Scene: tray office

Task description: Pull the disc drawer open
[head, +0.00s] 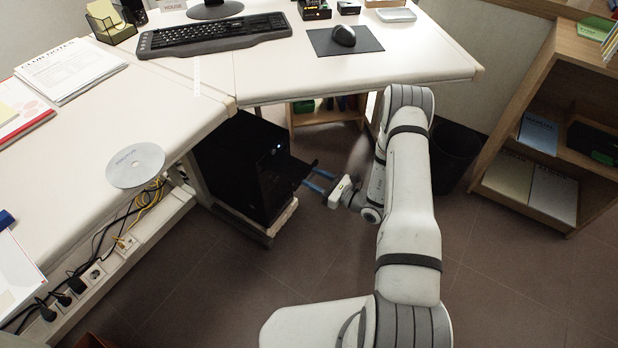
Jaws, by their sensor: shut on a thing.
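The black computer tower (238,172) stands under the desk on a low base, with a small blue-white light on its front. The dark disc drawer (300,166) sticks out from the tower's front to the right. My gripper (311,183) has blue fingers and is shut on the outer end of the disc drawer. The exact contact is small and dark. A silver disc (135,166) lies on the left desk near its edge, apart from my gripper.
The white desk (420,62) overhangs the tower. A dark waste bin (455,155) and a wooden shelf (485,160) stand to the right. Cables and sockets (95,273) run along the left desk's edge.

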